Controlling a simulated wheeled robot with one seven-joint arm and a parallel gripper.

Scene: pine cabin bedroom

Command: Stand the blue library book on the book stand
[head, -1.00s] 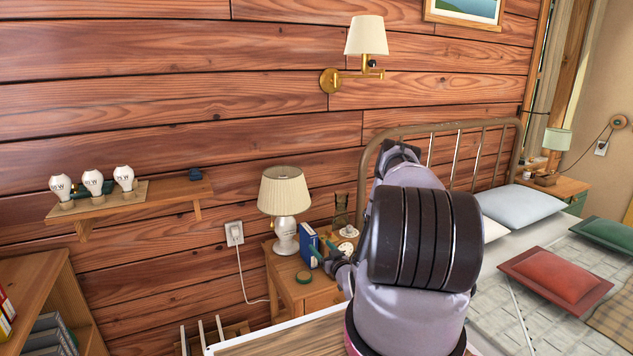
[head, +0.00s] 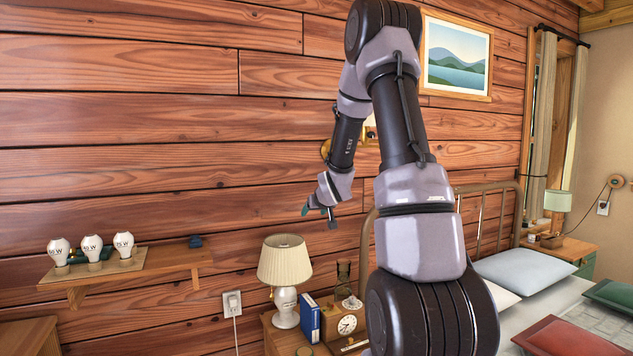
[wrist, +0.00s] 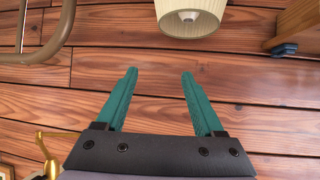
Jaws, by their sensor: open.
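The blue book (head: 309,318) stands upright on the wooden nightstand (head: 283,338), just right of the table lamp. Its lower end is close to the bottom of the head view, and I cannot tell whether a book stand is under it. I cannot make out the book stand for certain. My gripper (head: 318,212) is raised well above the nightstand, in front of the plank wall. In the wrist view my gripper (wrist: 159,72) is open, its two teal fingers apart with nothing between them. The book does not show in the wrist view.
A cream-shaded lamp (head: 285,262) stands left of the book. A wooden clock (head: 347,323) stands to its right, with a dark glass object (head: 343,278) behind. A wall shelf (head: 130,270) with bulbs is at left, the bed (head: 540,310) at right.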

